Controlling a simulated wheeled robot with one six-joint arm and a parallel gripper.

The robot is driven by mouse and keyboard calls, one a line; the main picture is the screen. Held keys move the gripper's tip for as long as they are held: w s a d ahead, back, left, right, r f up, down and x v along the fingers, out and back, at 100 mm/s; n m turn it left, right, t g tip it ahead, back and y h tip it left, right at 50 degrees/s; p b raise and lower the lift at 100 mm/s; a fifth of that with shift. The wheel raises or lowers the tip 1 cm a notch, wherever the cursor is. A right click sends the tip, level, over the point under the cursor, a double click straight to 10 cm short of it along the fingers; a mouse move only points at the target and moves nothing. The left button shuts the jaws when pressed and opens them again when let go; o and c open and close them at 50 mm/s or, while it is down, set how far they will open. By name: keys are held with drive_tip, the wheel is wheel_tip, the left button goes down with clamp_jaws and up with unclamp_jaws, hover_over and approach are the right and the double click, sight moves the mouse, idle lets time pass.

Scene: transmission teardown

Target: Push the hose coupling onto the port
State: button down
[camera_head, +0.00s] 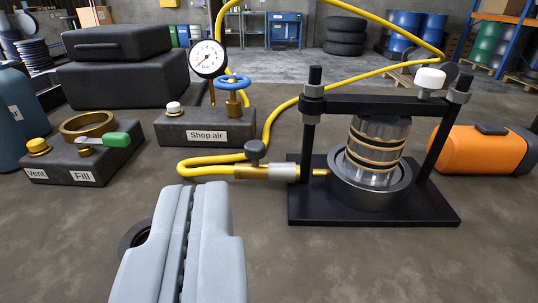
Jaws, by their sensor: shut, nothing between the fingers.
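The hose coupling (268,172), a brass and silver fitting with a dark knob on top, sits on the end of the yellow hose (200,168). It lies level at the left post of the black press frame. The brass port (321,172) shows just right of that post, at the side of the round metal housing (371,193). The post hides the joint, so I cannot tell how far the coupling is on. My gripper (203,188), grey, is shut and empty in the lower left middle, nearer than the coupling and left of it.
A shop air block (205,127) with gauge and blue valve stands behind. A vent/fill block (85,155) is at left, an orange case (482,150) at right. A dark ring (132,238) lies partly behind my gripper. The front right bench top is clear.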

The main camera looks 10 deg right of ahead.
drive_tip(key=c, duration=1.7)
unclamp_jaws()
drive_tip(key=shift+r, duration=0.1)
drive_tip(key=o, duration=0.5)
drive_tip(key=shift+w+d+r+n+g, duration=0.1)
drive_tip(key=shift+w+r+n+g, duration=0.15)
drive_tip(key=shift+w, duration=0.3)
drive_tip(key=shift+w+r+n+g, duration=0.15)
drive_tip(key=shift+w+r+g, duration=0.1)
drive_tip(key=shift+w, duration=0.3)
drive_tip(key=shift+o, duration=0.2)
wheel_tip(320, 180, up, 8)
drive_tip(key=n+g, duration=1)
drive_tip(key=g, duration=0.6)
hover_over(255, 144)
wheel_tip(255, 144, down, 18)
drive_tip(key=shift+r, duration=0.15)
clamp_jaws()
